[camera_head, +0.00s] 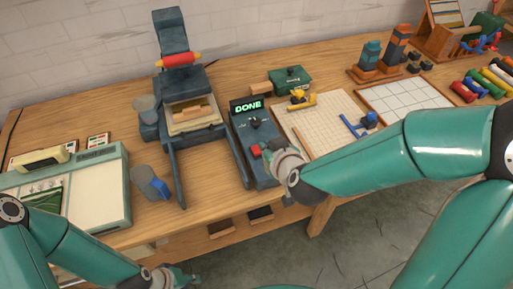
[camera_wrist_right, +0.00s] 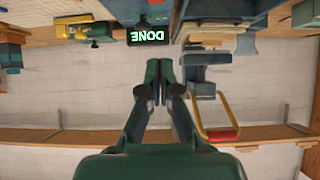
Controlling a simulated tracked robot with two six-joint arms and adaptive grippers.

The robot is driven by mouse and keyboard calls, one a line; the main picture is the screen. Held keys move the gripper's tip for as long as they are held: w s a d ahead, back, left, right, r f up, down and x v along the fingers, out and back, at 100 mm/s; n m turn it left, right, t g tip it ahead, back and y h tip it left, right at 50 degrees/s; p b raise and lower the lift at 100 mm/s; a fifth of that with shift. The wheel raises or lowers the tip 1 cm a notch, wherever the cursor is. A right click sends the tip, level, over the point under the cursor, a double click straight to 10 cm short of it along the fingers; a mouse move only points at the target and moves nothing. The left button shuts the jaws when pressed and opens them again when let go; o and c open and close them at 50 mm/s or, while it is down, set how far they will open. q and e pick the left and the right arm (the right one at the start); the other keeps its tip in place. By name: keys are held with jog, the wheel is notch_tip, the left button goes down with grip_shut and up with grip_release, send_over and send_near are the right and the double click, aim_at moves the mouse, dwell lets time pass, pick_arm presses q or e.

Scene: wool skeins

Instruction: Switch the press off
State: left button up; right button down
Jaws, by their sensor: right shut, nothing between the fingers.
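The press (camera_head: 188,112) stands on the bench with its top plate raised and a red-handled bar (camera_head: 181,60) across it. Beside it is its dark control box (camera_head: 258,137), whose display (camera_head: 247,106) reads DONE in green. A small dark knob (camera_head: 254,122) sits below the display. A red part (camera_head: 256,151) shows at the box's lower end, right by my right gripper (camera_head: 268,152); I cannot tell if they touch. In the wrist view my right gripper (camera_wrist_right: 159,72) is shut and empty, below the display (camera_wrist_right: 147,35). My left gripper (camera_head: 184,279) is low at the bottom edge, jaws unclear.
A pale green machine (camera_head: 108,195) stands at the left. A gridded board (camera_head: 318,118) with yellow and blue tools lies right of the control box, beside a white tiled mat (camera_head: 405,96). Coloured skeins (camera_head: 480,85) lie far right. The floor before the bench is clear.

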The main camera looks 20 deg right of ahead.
send_over(252, 146)
jog(key=s, duration=0.3)
jog(key=f, duration=0.6)
jog(key=shift+w+d+p, duration=0.1)
jog(key=shift+w+p, duration=0.15)
jog(key=shift+p, duration=0.1)
jog(key=shift+s+f, duration=0.3)
jog(key=shift+f, duration=0.3)
jog(key=shift+s+f, duration=0.3)
jog(key=shift+f, duration=0.25)
pick_arm(q)
jog(key=shift+r, duration=0.45)
pick_arm(e)
jog(key=shift+s+f, duration=0.2)
jog(key=shift+f, duration=0.35)
pick_arm(q)
jog(key=shift+f, duration=0.1)
